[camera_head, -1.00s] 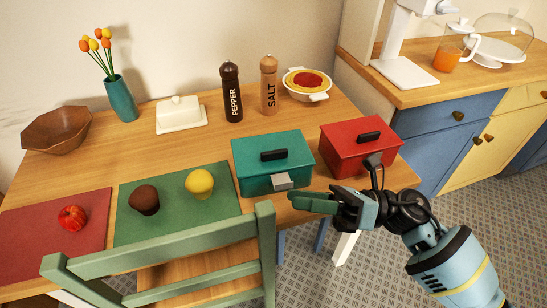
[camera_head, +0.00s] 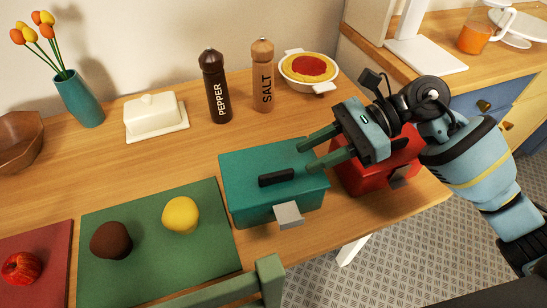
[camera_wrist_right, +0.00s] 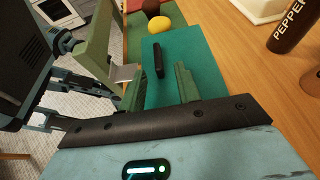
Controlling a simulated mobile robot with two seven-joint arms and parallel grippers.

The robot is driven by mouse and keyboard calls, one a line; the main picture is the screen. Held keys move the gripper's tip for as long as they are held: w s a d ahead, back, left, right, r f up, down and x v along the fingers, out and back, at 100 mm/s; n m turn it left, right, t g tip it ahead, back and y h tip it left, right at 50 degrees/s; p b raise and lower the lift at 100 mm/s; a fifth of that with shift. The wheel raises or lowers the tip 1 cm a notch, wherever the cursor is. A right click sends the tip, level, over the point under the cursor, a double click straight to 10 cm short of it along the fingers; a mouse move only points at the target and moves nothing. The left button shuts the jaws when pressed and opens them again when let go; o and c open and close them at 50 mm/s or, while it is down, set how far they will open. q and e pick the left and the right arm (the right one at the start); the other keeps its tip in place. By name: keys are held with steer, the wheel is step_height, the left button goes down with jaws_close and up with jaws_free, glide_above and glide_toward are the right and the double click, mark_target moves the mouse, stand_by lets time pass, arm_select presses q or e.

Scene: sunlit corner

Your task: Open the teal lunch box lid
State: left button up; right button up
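The teal lunch box (camera_head: 262,207) stands on the table with its lid (camera_head: 245,165) shut. A black handle (camera_head: 276,177) lies on the lid and a grey latch (camera_head: 289,215) is on the front. My right gripper (camera_head: 304,157) is open above the right part of the lid, with its fingers pointing left toward the handle. In the right wrist view the handle (camera_wrist_right: 158,58) lies ahead of the two parted green fingertips (camera_wrist_right: 183,82), with nothing between them.
A red lunch box (camera_head: 362,180) is just right, partly hidden by my right arm. Pepper (camera_head: 216,88) and salt (camera_head: 262,78) mills and a pie dish (camera_head: 309,70) stand behind. A green mat (camera_head: 150,270) holds brown and yellow items.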

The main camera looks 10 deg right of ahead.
mark_target(279, 172)
steer(key=shift+s+a, duration=0.3)
steer(key=shift+s, duration=0.1)
steer(key=x, duration=0.7)
steer(key=shift+w+a+f+p, duration=0.1)
steer(key=shift+w+p, duration=0.05)
steer(key=shift+p, duration=0.25)
steer(key=shift+c, duration=0.3)
jaws_close()
